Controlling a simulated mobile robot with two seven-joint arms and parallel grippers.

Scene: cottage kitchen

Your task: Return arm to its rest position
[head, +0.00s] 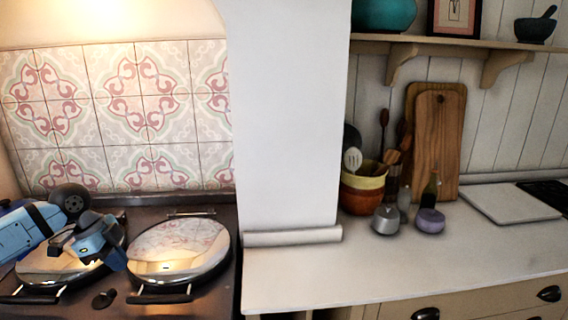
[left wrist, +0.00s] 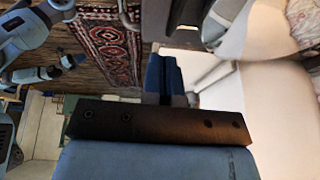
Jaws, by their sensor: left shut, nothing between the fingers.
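My left arm and gripper (head: 113,262) come in from the left in the head view, over the dark stove with its two round shiny lids. The gripper is in front of the left lid (head: 52,268), with its fingers near that lid's right side. The left gripper also shows in the left wrist view (left wrist: 172,100), where its blue fingers are together with nothing between them. My right gripper is not in the head view. Blue and grey parts at the left of the left wrist view look like parts of my own body.
The right lid (head: 180,249) is closed, with a bar handle in front. The white counter (head: 300,278) is bare at its front. Farther back are an orange and yellow crock (head: 362,190), cutting boards (head: 436,140) and a white board (head: 510,204). A patterned rug (left wrist: 105,45) lies on the floor.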

